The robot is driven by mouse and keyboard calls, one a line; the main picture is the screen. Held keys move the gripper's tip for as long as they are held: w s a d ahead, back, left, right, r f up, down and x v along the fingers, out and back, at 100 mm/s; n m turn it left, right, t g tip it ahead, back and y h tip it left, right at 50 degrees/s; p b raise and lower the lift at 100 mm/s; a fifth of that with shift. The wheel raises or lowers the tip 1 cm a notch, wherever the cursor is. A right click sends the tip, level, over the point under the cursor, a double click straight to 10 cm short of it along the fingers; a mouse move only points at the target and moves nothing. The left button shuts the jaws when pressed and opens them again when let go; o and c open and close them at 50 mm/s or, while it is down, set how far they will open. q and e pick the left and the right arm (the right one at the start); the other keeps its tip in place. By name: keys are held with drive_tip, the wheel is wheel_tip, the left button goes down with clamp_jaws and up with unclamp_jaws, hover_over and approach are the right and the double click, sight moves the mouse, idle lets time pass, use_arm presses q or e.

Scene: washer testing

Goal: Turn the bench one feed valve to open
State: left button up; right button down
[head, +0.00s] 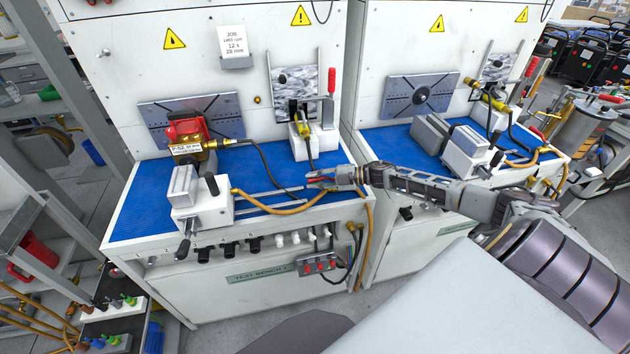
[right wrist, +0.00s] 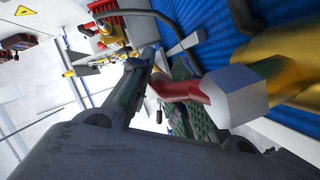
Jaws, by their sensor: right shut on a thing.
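The feed valve's red lever (head: 318,180) shows in the head view at the front right edge of bench one's blue top. In the right wrist view the red lever (right wrist: 183,88) runs to a pale grey block (right wrist: 240,95), close to a blurred brass part (right wrist: 292,75). My right gripper (head: 326,179) reaches in from the right and is shut on the lever; its dark fingers (right wrist: 150,85) are beside the lever in the wrist view. The fingers partly hide the lever and the valve body. The lever's exact angle to the pipe is hard to tell. My left gripper is out of view.
Bench one (head: 275,252) carries a clamped red and brass pump (head: 187,135), a grey vise (head: 195,205) and a yellow hose (head: 262,207) near the valve. A red switch block (head: 320,264) is on its front. A second bench (head: 400,147) stands right, beneath my right arm.

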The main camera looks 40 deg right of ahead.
drive_tip(key=shift+s+a, duration=0.1)
drive_tip(key=c, duration=1.3)
unclamp_jaws()
drive_tip(key=v, duration=1.2)
drive_tip(key=shift+s, duration=0.1)
idle(0.7)
